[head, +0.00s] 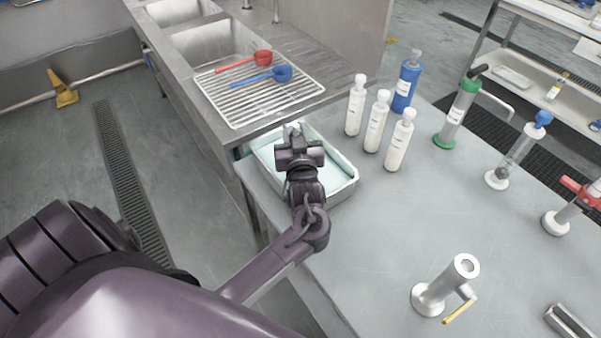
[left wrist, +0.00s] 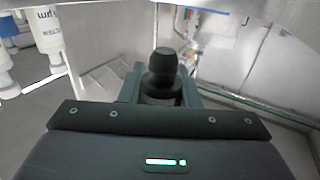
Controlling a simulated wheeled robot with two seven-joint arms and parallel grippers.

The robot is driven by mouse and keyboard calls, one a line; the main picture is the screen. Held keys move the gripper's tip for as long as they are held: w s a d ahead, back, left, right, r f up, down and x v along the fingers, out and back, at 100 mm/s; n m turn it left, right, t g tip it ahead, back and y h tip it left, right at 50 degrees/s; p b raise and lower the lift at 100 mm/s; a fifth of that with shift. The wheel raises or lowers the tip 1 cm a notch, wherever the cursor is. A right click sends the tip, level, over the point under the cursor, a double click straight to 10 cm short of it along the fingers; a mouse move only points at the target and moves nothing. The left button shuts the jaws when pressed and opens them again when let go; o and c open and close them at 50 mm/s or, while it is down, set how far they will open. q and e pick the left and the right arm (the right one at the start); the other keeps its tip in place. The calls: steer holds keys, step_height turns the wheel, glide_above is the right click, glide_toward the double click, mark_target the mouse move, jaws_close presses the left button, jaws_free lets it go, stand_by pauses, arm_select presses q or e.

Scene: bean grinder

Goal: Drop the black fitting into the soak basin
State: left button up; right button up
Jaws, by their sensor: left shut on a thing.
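The soak basin (head: 345,187) is a white rectangular tray with pale bluish liquid, at the left edge of the grey table in the head view. My left gripper (head: 293,132) is over the basin and covers its middle. In the left wrist view, the black fitting (left wrist: 163,66), with a rounded knob top, stands upright between the fingers. The gripper is shut on it. In the head view the fitting cannot be made out behind the gripper, and its height above the liquid cannot be told. My right gripper is not in view.
Several bottles, including a blue one (head: 405,86), stand right of the basin. A sink counter with a wire rack (head: 240,110) holding red and blue scoops adjoins behind. A silver device (head: 440,288) with a yellow lever stands at front right. The table's middle is clear.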

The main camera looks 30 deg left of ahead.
arm_select(q)
steer(key=o, duration=1)
steer(key=shift+r, duration=0.1)
step_height(320, 180, up, 20)
steer(key=shift+f, duration=0.1)
